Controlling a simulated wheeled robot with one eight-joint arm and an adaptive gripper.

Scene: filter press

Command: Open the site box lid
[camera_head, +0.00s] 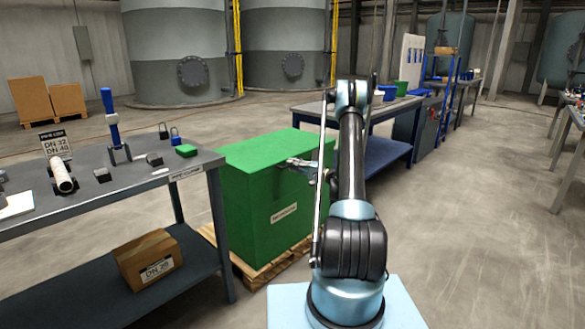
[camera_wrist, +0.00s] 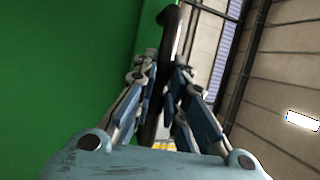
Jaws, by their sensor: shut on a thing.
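The green site box (camera_head: 268,212) stands on a wooden pallet in the middle of the head view, with a pale label on its front. Its flat green lid (camera_head: 265,146) looks closed. My gripper (camera_head: 290,163) is at the upper front of the box, near the lid's edge. In the wrist view my gripper (camera_wrist: 163,75) is shut on a dark, narrow bar (camera_wrist: 170,30) with a curved top, which looks like a handle. The bar stands beside the green surface (camera_wrist: 70,70), which fills the left of that view. My arm hides the box's right side.
A grey workbench (camera_head: 190,158) with tools and a pipe piece stands close on the left, a cardboard box (camera_head: 148,258) on its lower shelf. Another table (camera_head: 385,112) stands behind the box on the right. Open floor (camera_head: 480,240) lies at the right.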

